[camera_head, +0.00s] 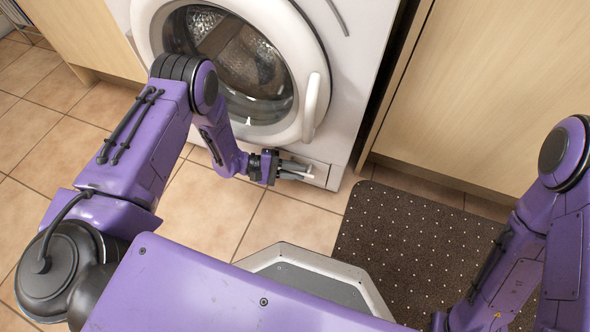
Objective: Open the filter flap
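The white washing machine (345,75) stands at the top centre with its round door shut. The filter flap (319,175) is a small pale panel low on its front, at the right, below the door. It looks shut, though my gripper covers part of it. My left gripper (298,171) is right at the flap, with its two grey fingers apart and pointing right. I cannot tell whether the fingers touch the flap. My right arm comes in at the right edge, and its gripper fingers are out of sight at the bottom.
The round door (235,65) with its white handle (310,105) is just above my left gripper. A dark dotted mat (410,250) lies on the tiled floor at the right. Wooden cabinets (490,90) flank the machine. Bare tiles (290,222) lie before it.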

